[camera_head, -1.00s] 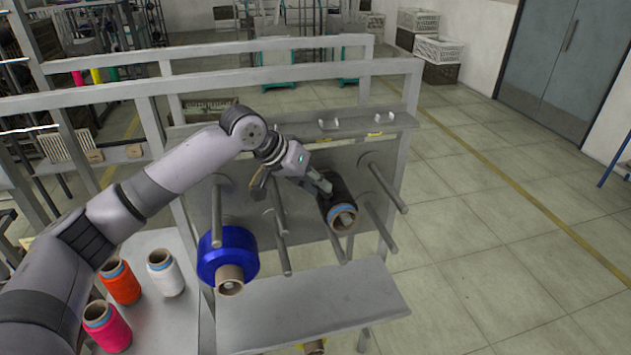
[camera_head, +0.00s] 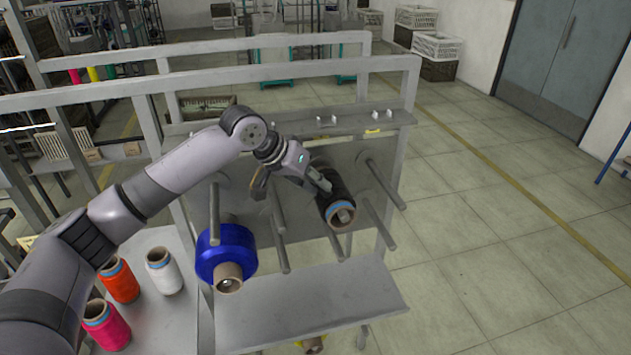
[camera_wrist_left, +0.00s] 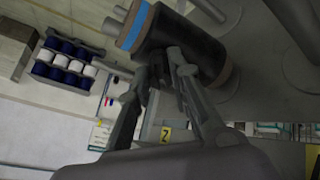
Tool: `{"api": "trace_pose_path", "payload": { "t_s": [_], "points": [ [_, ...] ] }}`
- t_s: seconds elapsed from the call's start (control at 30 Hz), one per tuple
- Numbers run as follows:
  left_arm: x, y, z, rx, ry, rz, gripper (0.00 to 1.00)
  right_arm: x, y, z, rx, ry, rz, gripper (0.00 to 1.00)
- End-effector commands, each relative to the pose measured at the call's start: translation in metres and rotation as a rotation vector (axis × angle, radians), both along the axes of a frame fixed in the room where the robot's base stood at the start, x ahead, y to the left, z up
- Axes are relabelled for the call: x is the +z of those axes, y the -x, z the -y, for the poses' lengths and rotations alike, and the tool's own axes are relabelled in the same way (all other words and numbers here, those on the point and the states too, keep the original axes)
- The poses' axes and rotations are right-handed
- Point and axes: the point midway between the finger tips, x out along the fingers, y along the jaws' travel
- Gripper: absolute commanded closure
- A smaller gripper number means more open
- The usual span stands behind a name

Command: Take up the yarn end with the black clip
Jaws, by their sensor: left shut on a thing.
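A black yarn bobbin (camera_head: 334,205) with a blue band and brown core sits on a peg of the grey frame. It also shows in the left wrist view (camera_wrist_left: 188,42), at the top. My left gripper (camera_head: 325,184) is at the near upper side of this bobbin, its fingertips against or very close to the black yarn. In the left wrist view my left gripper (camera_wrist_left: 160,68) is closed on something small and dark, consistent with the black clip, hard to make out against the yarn. The yarn end itself cannot be made out. My right gripper is not in view.
A blue bobbin (camera_head: 215,253) hangs on a peg to the left. Bare pegs (camera_head: 381,184) stick out close around the black bobbin. A grey shelf (camera_head: 310,312) lies below. Orange (camera_head: 119,284), white (camera_head: 164,272) and pink (camera_head: 106,325) bobbins stand at lower left. Floor at right is clear.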

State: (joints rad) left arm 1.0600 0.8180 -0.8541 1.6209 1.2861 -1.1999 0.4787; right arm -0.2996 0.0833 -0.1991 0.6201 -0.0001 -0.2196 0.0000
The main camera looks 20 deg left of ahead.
Motion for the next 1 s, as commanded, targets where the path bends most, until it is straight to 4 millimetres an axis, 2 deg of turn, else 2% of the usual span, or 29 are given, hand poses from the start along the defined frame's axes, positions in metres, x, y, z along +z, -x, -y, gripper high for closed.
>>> {"api": "trace_pose_path", "payload": {
  "t_s": [0.33, 1.0],
  "points": [
    [0.002, 0.0, -0.001, 0.0, 0.0, 0.001, 1.0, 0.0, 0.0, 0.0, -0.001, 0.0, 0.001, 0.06],
    [0.043, 0.013, -0.019, 0.0, 0.001, 0.001, 1.0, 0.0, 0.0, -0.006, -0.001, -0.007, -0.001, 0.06]
  ]
}}
